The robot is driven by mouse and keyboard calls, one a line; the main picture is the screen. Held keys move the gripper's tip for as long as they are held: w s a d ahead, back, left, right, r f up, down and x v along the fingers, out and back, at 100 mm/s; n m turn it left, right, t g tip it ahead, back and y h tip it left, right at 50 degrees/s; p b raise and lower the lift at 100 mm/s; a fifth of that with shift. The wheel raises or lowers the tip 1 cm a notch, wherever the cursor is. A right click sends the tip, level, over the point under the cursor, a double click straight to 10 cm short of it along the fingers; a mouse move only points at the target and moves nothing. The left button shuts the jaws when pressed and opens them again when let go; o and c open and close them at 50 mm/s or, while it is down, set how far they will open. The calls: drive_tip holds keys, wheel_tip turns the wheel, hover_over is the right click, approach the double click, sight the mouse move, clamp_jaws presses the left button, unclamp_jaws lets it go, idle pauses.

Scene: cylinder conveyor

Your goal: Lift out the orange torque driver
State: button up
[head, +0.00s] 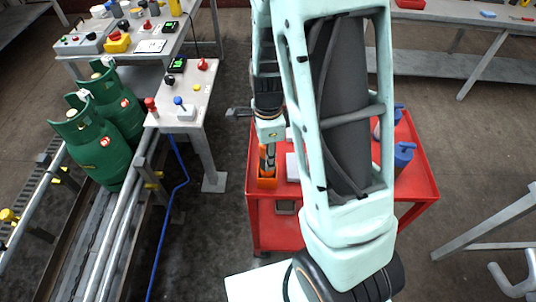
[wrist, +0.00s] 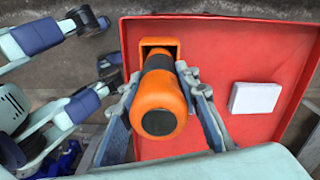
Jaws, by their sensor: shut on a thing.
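The orange torque driver (wrist: 158,93), with a black band around its body, points its round end at the camera in the wrist view. Its far end goes into an orange square holder (wrist: 172,43) on the red cart top. My gripper (wrist: 159,78) is shut on the driver, one finger on each side. In the head view my gripper (head: 268,150) points down over the orange holder (head: 267,183), at the left side of the red cart (head: 273,231). Only a strip of the driver (head: 263,157) shows there. How deep it sits in the holder is hidden.
A white block (wrist: 255,98) lies on the cart right of the holder. Blue-capped containers (head: 403,156) stand at the cart's right, partly behind my arm. Green cylinders (head: 104,147) stand on the conveyor at left. A control table (head: 193,92) stands between conveyor and cart.

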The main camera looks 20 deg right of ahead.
drive_tip(key=shift+r+p, duration=3.45)
drive_tip(key=shift+r, duration=0.35)
drive_tip(key=shift+c, duration=0.3)
drive_tip(key=shift+w, duration=0.1)
